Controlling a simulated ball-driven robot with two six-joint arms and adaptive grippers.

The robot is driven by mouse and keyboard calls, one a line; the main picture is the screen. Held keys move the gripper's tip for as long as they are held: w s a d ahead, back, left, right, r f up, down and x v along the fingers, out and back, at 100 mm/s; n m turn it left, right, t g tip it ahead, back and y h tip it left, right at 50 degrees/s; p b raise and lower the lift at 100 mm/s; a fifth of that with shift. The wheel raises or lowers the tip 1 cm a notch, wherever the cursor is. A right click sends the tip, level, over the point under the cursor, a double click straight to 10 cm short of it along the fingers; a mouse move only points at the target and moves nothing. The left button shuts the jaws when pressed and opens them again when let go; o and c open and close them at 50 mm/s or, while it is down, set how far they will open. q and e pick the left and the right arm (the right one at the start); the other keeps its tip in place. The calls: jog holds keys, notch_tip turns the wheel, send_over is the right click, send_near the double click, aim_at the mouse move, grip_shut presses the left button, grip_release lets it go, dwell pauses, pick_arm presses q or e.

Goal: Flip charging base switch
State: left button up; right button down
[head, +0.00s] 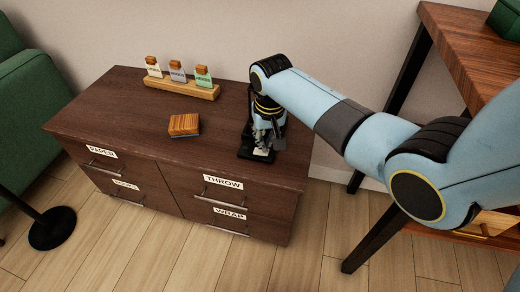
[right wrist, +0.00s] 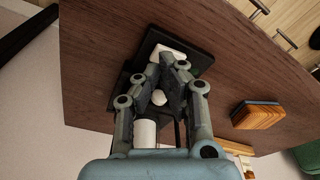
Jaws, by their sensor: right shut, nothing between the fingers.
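The black charging base (head: 246,152) stands at the right end of the dark wooden dresser. In the right wrist view the black base (right wrist: 196,60) carries a pale block (right wrist: 160,50) near the fingertips. A white round piece (right wrist: 158,97) and a white cylinder (right wrist: 145,133) show behind and between the fingers. I cannot tell which part is the switch. My right gripper (head: 263,142) points down over the base, shut and empty, with its fingertips (right wrist: 170,67) close to the pale block. Whether they touch it is unclear. My left gripper is out of view.
A striped wooden block (head: 184,124) lies mid-dresser (head: 130,112). A wooden rack (head: 185,88) with three labelled, corked bottles stands at the back. The drawers below bear labels. A wooden table (head: 455,45) stands at right and a green armchair (head: 30,95) at left.

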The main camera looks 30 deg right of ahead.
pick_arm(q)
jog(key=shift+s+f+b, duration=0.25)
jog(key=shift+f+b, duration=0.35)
pick_arm(e)
jog(key=shift+f, duration=1.1)
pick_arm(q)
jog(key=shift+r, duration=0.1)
pick_arm(e)
jog(key=shift+r, duration=0.1)
notch_tip(320, 180, up, 7)
jog(key=p, duration=0.7)
jog(key=shift+p, duration=0.35)
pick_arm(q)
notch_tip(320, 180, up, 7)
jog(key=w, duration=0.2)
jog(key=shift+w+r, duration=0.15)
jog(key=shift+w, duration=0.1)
pick_arm(e)
jog(key=shift+s, duration=0.1)
